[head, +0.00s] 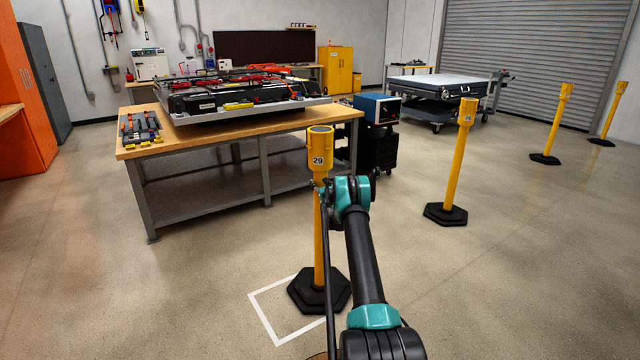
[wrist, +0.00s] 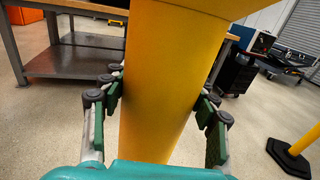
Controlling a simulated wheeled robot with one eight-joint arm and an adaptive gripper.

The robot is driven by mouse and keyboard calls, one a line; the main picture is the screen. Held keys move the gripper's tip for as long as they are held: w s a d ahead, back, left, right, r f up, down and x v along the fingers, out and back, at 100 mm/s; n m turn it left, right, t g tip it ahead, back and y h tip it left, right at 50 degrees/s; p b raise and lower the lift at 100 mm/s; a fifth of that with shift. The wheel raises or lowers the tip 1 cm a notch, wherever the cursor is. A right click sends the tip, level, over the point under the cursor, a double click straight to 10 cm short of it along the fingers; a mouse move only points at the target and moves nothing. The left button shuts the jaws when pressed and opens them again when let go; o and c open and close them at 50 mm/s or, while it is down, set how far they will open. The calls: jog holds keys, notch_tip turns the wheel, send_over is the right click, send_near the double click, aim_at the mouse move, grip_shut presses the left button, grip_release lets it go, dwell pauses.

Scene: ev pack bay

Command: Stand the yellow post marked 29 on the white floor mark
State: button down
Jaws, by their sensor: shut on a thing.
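The yellow post marked 29 (head: 319,230) is upright in the head view, with its black hexagonal base (head: 306,293) low in the picture. My gripper (wrist: 160,105) is shut on the post's shaft, one finger pad set on each side; in the head view it meets the post just below the numbered head. The white floor mark (head: 264,320) is a square outline. The base overlaps its right part, and the left side and front left corner show bare. The rest of the mark is hidden behind the base and my arm. I cannot tell whether the base touches the floor.
A wooden workbench (head: 185,141) with a battery pack (head: 235,93) stands behind the post. A second yellow post (head: 459,155) stands to the right, with two more (head: 555,120) farther off. A black cart (head: 377,150) is beside the bench. Floor to the left of the mark is clear.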

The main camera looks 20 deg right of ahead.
jog(key=shift+f, duration=0.1)
jog(key=shift+c, duration=2)
grip_release()
jog(key=shift+f, duration=0.1)
jog(key=s, duration=1.2)
jog(key=s+d+r+m+h, duration=0.1)
jog(key=s+r+m+h, duration=0.2)
jog(key=r+m, duration=0.4)
jog(key=s+d+r+m+h, duration=0.15)
jog(key=s+r+m, duration=0.3)
jog(key=r, duration=0.45)
jog(key=s+a+r+m+g+h, duration=0.1)
jog(key=s+r+m+g, duration=0.1)
jog(key=s+m, duration=0.35)
jog(key=s+a+r+m+g+h, duration=0.1)
jog(key=s+r+m+g+h, duration=0.15)
jog(key=s+m, duration=0.35)
jog(key=s+a+f+m+g+y, duration=0.2)
jog(key=s+a, duration=0.4)
jog(key=s, duration=0.9)
jog(key=s+a+f+m+g+y, duration=0.2)
jog(key=s+a+f+m+g, duration=0.2)
jog(key=s, duration=1.1)
jog(key=s+a+f+m+g+y, duration=0.3)
jog(key=s+a+f+m, duration=0.3)
jog(key=s, duration=1)
jog(key=shift+a+f+m, duration=0.35)
jog(key=shift+a+m, duration=0.45)
jog(key=shift+a, duration=0.1)
